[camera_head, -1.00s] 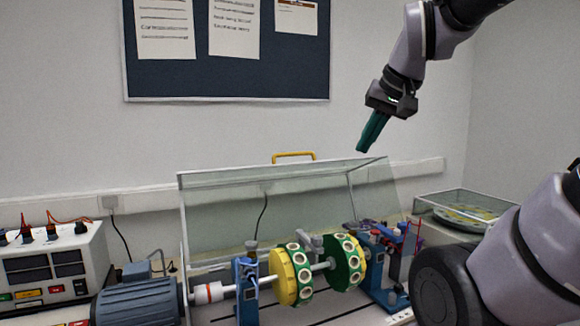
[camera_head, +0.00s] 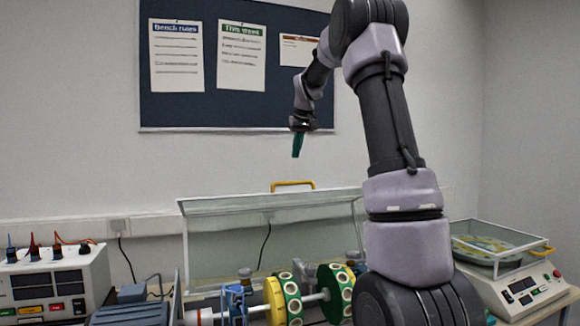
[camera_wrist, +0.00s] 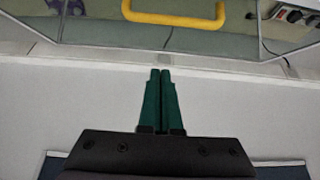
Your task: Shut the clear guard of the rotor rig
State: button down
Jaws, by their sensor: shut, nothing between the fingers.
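The clear guard (camera_head: 225,207) of the rotor rig stands tilted up and open behind the rotor, with a yellow handle (camera_head: 293,185) on its upper edge. The rotor has a yellow disc (camera_head: 275,300) and a green disc (camera_head: 335,292) on a shaft. My gripper (camera_head: 296,155) is above the handle and apart from it, its green fingers shut and pointing down. In the wrist view, the shut fingers (camera_wrist: 160,73) point toward the yellow handle (camera_wrist: 174,18), with a gap between them. My arm hides the right end of the rig.
A control box (camera_head: 55,285) with cables stands at the left, beside a blue motor (camera_head: 130,312). A balance with a clear cover (camera_head: 515,280) stands at the right. A notice board (camera_head: 185,110) hangs on the wall behind my gripper.

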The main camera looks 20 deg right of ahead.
jog(key=f, duration=0.5)
jog(key=w+f, duration=0.1)
jog(key=f, duration=0.2)
jog(key=shift+f, duration=0.2)
jog(key=shift+s+f, duration=0.15)
jog(key=shift+f, duration=0.05)
jog(key=shift+s, duration=0.25)
